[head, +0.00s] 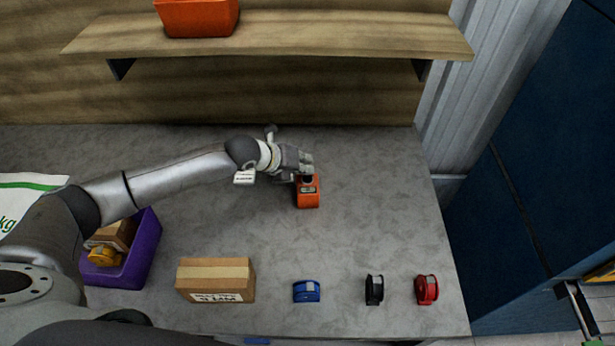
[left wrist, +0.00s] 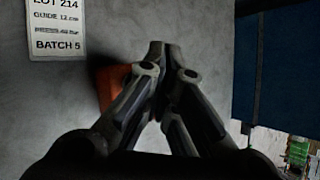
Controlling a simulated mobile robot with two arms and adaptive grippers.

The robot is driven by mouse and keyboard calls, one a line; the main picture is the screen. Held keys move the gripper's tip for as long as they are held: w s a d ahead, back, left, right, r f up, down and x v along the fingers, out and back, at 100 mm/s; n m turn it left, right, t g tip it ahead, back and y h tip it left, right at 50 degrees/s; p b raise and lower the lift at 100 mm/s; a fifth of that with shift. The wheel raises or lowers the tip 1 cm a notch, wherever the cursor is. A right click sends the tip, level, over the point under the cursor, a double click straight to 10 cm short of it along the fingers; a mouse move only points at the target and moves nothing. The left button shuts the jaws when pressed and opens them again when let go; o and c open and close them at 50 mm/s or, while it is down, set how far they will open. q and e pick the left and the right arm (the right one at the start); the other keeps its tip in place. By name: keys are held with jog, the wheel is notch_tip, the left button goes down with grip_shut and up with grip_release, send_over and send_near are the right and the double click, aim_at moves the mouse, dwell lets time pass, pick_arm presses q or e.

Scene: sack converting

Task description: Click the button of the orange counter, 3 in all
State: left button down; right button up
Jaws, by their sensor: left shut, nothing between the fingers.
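The orange counter (head: 308,197) stands on the grey bench, right of centre, with a dark button at its far end and a small display on top. My left gripper (head: 308,174) is shut and empty, with its fingertips at or just above the counter's button end. I cannot tell whether they touch the button. In the left wrist view the shut fingertips (left wrist: 160,48) are in the middle, and part of the orange counter (left wrist: 108,88) shows behind the left finger. The display is too small to read. My right gripper is not in view.
A purple bin (head: 146,250) stands left under my arm. A shelf (head: 300,38) with an orange bin (head: 197,17) overhangs the back.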

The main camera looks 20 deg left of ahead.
pick_arm(q)
jog(key=shift+f, duration=0.1)
jog(key=shift+f, duration=0.3)
jog(key=shift+f+b, duration=0.45)
jog(key=shift+f, duration=0.15)
dwell(0.9)
jog(key=shift+r+p, duration=0.85)
jog(key=shift+r, duration=0.15)
notch_tip(320, 180, up, 5)
jog(key=p, duration=0.4)
jog(key=shift+p, duration=0.3)
